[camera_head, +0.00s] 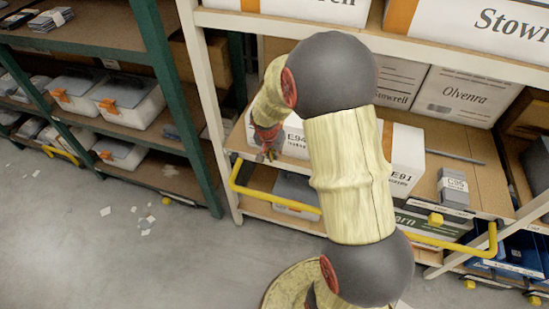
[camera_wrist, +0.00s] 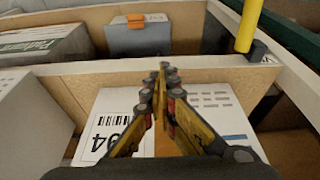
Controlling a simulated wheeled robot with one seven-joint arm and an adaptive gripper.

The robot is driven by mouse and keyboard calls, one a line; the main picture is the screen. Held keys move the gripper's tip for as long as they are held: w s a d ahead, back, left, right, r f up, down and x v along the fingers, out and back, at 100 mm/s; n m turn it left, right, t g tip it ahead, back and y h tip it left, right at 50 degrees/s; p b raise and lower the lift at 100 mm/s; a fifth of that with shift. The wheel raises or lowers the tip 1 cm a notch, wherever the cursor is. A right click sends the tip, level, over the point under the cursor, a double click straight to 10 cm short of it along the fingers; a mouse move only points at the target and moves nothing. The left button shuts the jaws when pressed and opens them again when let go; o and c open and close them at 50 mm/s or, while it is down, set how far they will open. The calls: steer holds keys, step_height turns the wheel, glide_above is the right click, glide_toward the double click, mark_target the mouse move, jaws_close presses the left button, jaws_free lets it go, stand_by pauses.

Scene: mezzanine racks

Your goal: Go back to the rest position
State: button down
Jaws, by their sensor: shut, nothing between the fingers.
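My gripper (camera_wrist: 162,100) is shut and empty in the wrist view, its fingertips close together. Below and behind the fingers is a white box with a barcode and printed label (camera_wrist: 108,125); whether the fingers touch it I cannot tell. In the head view my arm reaches across the middle to the rack, and my gripper (camera_head: 268,145) hangs at the shelf's left end, beside a white box marked E94 (camera_head: 294,138). The arm hides part of the shelf and boxes behind it.
A white E91 box (camera_head: 404,160) and a small grey box (camera_head: 453,188) stand on the same shelf. A yellow rail (camera_head: 270,200) runs along its front. A green-posted rack (camera_head: 180,110) stands left. Grey floor (camera_head: 110,250) at lower left is open, with paper scraps.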

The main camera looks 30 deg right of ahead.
steer(key=p+v, duration=0.2)
steer(key=v, duration=0.5)
steer(key=shift+s+a+r, duration=0.15)
steer(key=shift+s+r, duration=0.05)
steer(key=shift+r, duration=0.1)
steer(key=s+a+n+g, duration=0.2)
steer(key=s+a+n, duration=0.15)
steer(key=s, duration=0.35)
steer(key=s+a+r+n+t+y, duration=0.1)
steer(key=s+a+r+n, duration=0.1)
steer(key=s+a+r, duration=0.2)
steer(key=s+a+r+n+t, duration=0.2)
steer(key=s+a+r, duration=0.3)
steer(key=r, duration=0.5)
steer(key=s+a+r+n+t+y, duration=0.1)
steer(key=s+a+r+n+t, duration=0.1)
steer(key=s+r, duration=0.4)
steer(key=a+r+n, duration=0.1)
steer(key=a+r, duration=0.1)
steer(key=shift+a+y, duration=0.3)
